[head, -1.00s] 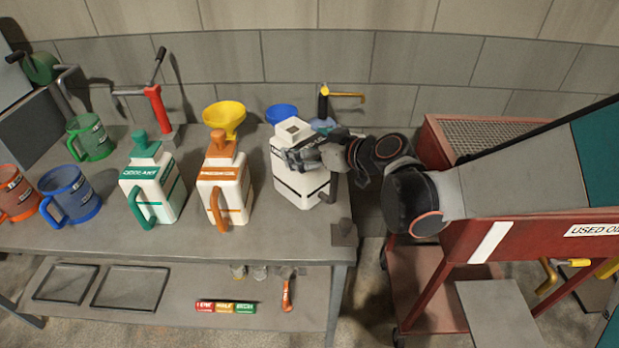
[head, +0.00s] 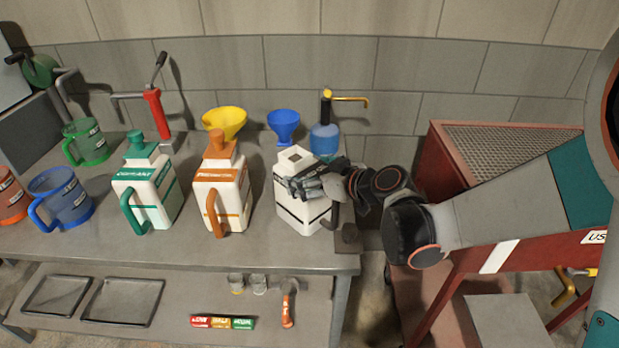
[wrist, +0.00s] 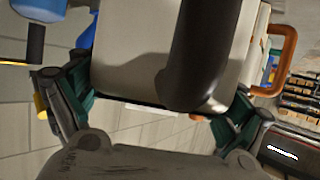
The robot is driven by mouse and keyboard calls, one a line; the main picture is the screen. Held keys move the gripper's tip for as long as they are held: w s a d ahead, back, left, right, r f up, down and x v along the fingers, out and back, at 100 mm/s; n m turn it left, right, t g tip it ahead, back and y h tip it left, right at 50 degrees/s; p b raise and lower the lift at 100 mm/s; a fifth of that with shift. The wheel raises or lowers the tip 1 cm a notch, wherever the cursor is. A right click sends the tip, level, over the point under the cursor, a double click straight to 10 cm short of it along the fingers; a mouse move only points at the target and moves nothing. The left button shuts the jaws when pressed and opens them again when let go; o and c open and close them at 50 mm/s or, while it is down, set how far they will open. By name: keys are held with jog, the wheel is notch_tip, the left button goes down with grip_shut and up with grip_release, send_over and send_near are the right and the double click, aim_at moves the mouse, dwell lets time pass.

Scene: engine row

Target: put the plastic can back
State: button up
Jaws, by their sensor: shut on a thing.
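The plastic can is white with a black stripe and a black handle (head: 334,212). Its body (head: 290,213) is at the right end of the row of cans on the grey bench (head: 150,254). My gripper (head: 307,186) reaches in from the right and is shut on the can. In the wrist view the pale can body (wrist: 135,60) and its dark handle (wrist: 200,55) fill the space between my green-sided fingers (wrist: 152,108). The can is upright, at or just above the bench top; I cannot tell whether its base touches. My fingers hide part of its side.
An orange-handled can (head: 222,192) and a green-handled can (head: 148,190) stand to the left. A blue funnel (head: 284,123) and a blue pump bottle (head: 325,138) are behind. A small dark block (head: 350,236) is near the bench's right end. A red cart (head: 460,150) stands right.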

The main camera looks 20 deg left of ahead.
jog(key=shift+r, duration=0.1)
jog(key=o, duration=1.8)
jog(key=shift+d+r, duration=0.1)
jog(key=p+v, duration=0.3)
jog(key=v, duration=0.9)
